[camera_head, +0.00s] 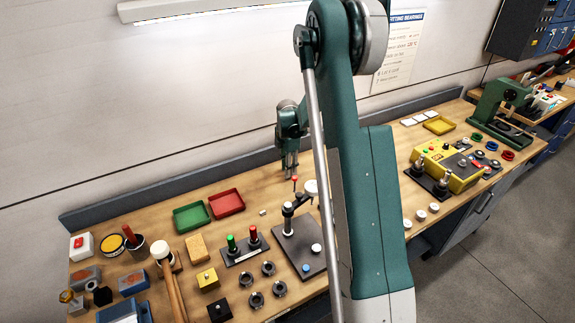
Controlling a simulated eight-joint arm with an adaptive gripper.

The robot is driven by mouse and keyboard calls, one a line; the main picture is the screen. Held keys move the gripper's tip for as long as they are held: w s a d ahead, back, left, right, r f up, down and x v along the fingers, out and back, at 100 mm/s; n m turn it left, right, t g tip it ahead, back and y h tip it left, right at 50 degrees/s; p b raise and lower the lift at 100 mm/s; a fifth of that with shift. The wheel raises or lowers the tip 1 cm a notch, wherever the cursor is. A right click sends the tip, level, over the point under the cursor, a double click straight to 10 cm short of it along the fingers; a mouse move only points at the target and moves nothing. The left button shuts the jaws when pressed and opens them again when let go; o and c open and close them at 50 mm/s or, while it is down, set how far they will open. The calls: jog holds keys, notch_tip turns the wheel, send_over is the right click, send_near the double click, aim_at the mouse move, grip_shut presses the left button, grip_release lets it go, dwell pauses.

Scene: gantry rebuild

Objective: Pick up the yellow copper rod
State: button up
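My gripper (290,168) hangs fingers-down near the back edge of the workbench (175,190), above and behind the black dial-gauge stand. Its fingers look close together, but it is too small to tell whether they are open or shut. I cannot surely make out a yellow copper rod. A short brass-coloured piece (66,296) lies at the front left, far from my gripper, and its shape is unclear. My arm hides part of the bench's middle.
Green (191,217) and red (226,203) trays lie near the dial-gauge stand (302,245). A mallet (168,278), a tool cup (135,250), a block with green and red pegs (245,252) and several dark rings crowd the left. A yellow machine (450,167) stands right.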

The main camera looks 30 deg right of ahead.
grip_shut()
jog(key=shift+r, duration=0.1)
jog(key=shift+r, duration=4.9)
